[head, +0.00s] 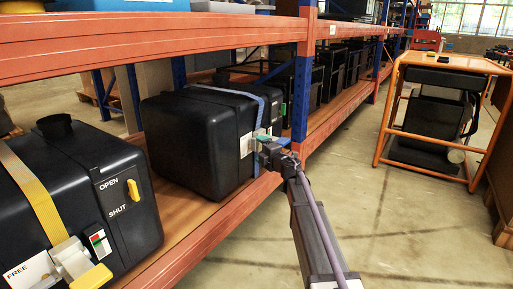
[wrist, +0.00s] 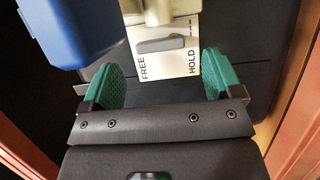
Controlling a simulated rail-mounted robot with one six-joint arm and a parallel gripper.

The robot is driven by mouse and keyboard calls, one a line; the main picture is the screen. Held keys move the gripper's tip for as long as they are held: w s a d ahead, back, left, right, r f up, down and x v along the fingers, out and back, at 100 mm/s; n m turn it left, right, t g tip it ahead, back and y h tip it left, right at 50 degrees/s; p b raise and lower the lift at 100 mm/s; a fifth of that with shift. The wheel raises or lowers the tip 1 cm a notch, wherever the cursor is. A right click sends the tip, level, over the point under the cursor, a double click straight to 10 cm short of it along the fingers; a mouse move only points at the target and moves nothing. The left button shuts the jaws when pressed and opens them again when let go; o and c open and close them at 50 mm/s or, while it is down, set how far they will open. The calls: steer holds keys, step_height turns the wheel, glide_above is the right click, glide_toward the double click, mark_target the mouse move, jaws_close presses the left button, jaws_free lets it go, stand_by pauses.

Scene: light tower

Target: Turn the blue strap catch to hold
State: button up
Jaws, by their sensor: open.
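In the head view the blue strap (head: 230,93) runs over the second black tank (head: 188,140) and down its front. My gripper (head: 268,146) is at that front, at the lower end of the strap, and hides most of the catch there. In the wrist view my gripper (wrist: 164,76) is open, with green pads apart and nothing between them. Beyond the pads is a white label (wrist: 182,67) reading FREE at left and HOLD at right. A beige metal piece (wrist: 158,10) is above it. A blue block (wrist: 82,28), seemingly the catch's lever, is at upper left, outside the pads.
A nearer black tank (head: 75,180) has a yellow strap, a yellow catch and an OPEN/SHUT knob. The orange shelf beam (head: 225,207) runs below the tanks. A blue post (head: 303,85) stands behind my gripper. An orange cart (head: 435,110) stands at right; the floor between is clear.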

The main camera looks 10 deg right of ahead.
mark_target(255, 145)
steer(key=x, duration=0.3)
steer(key=shift+w+a, duration=0.1)
steer(key=shift+w, duration=0.25)
steer(key=c, duration=0.9)
steer(key=shift+s+f+n+b, duration=0.1)
steer(key=shift+f+n+b, duration=0.1)
steer(key=shift+n+b, duration=0.25)
steer(key=shift+a+r+n+t, duration=0.1)
steer(key=shift+r+n+t, duration=0.05)
steer(key=shift+n+t, duration=0.15)
steer(key=o, duration=0.9)
steer(key=shift+r, duration=0.1)
